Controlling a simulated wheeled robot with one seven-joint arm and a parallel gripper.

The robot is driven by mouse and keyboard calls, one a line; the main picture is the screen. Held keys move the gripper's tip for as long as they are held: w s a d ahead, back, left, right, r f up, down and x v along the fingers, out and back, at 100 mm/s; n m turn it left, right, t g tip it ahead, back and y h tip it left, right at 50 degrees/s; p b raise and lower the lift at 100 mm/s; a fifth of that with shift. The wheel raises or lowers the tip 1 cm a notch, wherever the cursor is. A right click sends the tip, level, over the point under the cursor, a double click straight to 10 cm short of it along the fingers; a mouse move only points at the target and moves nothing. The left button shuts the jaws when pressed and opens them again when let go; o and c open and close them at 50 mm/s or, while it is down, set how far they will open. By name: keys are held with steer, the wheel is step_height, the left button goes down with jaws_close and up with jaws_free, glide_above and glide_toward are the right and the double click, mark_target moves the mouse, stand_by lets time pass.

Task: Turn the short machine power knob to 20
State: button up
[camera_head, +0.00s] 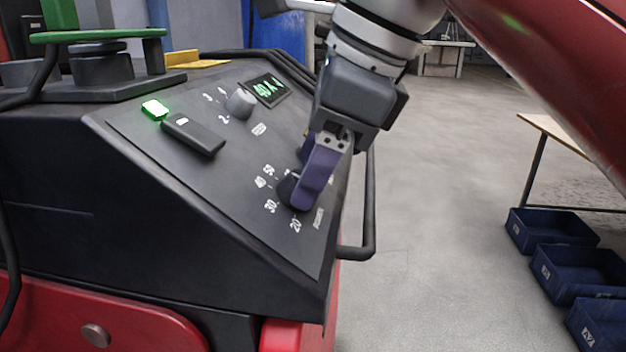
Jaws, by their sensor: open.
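The machine's slanted dark control panel (190,190) fills the left half of the view. The power knob (286,186) is black and sits at the lower right of the panel, with marks 20, 30, 40 and 50 around it. My gripper (308,180) reaches down from the upper right with its purple fingers at this knob, one in front and one behind. The fingers are open, and the near one hides most of the knob, so its pointer cannot be read. Whether they touch it cannot be told. A small display (268,89) on the panel shows green characters, seemingly "40 A".
A grey knob (240,103), a black switch (194,135) and a lit green button (155,110) are also on the panel. A black guard rail (371,215) runs along the panel's right side. Blue bins (575,275) and a table (580,140) stand at right; the floor between is clear.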

steer(key=shift+x, duration=0.95)
steer(key=c, duration=1)
